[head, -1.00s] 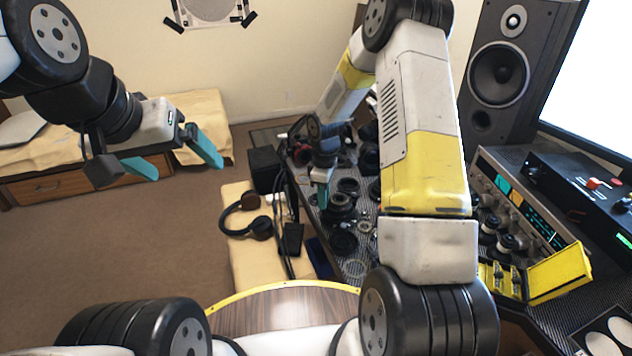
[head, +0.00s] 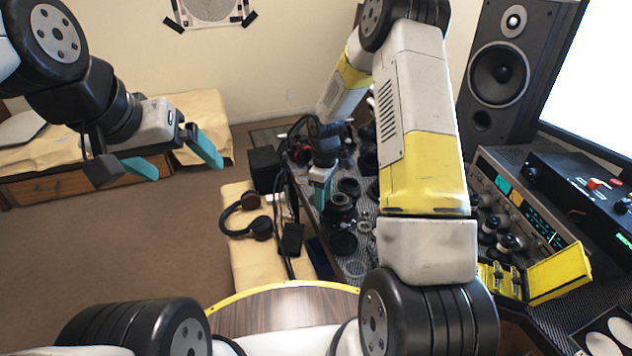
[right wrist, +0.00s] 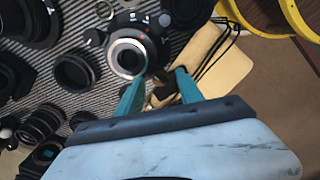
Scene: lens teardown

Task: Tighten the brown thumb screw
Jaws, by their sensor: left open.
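I cannot make out the brown thumb screw in either view. My right gripper (right wrist: 160,76) shows two teal fingers spread apart with nothing visibly held between them. Its tips are beside a camera body with a silver lens mount ring (right wrist: 128,55), seen from above; I cannot tell whether they touch it. In the head view my right gripper (head: 321,190) points down over the crowded bench, partly hidden by dark parts. My left gripper (head: 175,158) is open and empty, held in the air over the floor at the left.
Several black lenses and rings lie on the ribbed mat (right wrist: 88,95) close to my right gripper. Headphones (head: 250,222) lie on a pale bench. The left floor is clear.

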